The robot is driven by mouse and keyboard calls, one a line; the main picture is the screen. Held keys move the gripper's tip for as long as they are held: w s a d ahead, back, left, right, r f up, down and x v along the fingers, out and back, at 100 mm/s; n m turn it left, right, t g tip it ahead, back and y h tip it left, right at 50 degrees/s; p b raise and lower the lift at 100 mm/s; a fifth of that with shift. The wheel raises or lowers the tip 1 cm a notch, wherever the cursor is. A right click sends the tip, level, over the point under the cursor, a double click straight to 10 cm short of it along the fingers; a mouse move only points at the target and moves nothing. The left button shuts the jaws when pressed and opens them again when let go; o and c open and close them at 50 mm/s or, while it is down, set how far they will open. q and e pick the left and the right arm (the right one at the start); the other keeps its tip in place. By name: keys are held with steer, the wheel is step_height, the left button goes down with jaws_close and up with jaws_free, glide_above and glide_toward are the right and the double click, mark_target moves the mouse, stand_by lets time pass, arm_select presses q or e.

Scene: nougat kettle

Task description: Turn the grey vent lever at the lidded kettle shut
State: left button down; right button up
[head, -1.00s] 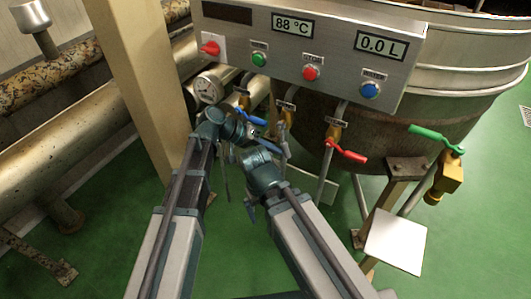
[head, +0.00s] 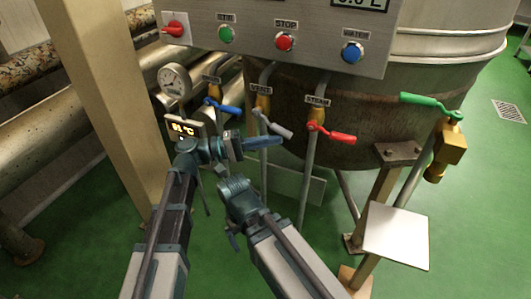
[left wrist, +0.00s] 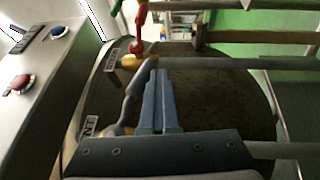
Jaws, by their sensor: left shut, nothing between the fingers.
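The grey vent lever (head: 274,125) sits on its brass valve under the VENT label, at the kettle's (head: 340,135) front. It slants down to the right. My left gripper (head: 276,142) is shut and empty, with its fingers pointing right just below the lever in the head view. In the left wrist view the shut blue fingers (left wrist: 160,85) lie right beside the grey lever (left wrist: 136,92); I cannot tell whether they touch. My right arm's wrist (head: 238,190) is lower, in front of the pipes; its fingers do not show clearly. The kettle's lid is out of view.
A blue lever (head: 225,107) is left of the vent lever and a red steam lever (head: 332,134) is right of it. A green lever (head: 430,101) is farther right. The control panel (head: 310,55) overhangs the valves. A beige post (head: 105,95) stands at left.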

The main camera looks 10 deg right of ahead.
arm_select(q)
steer(key=shift+s+d+r+h+p, duration=0.2)
steer(key=shift+d+r+p, duration=0.15)
steer(key=shift+r, duration=0.15)
steer(key=shift+s+d+r+h+p, duration=0.2)
steer(key=shift+r+p, duration=0.15)
steer(key=shift+r, duration=0.15)
arm_select(e)
steer(key=shift+r, duration=0.4)
arm_select(q)
steer(key=b+v, duration=0.2)
steer(key=v, duration=1.1)
steer(key=shift+a, duration=0.35)
arm_select(e)
step_height(320, 180, down, 3)
steer(key=shift+r, duration=0.15)
arm_select(q)
steer(key=shift+w, duration=0.1)
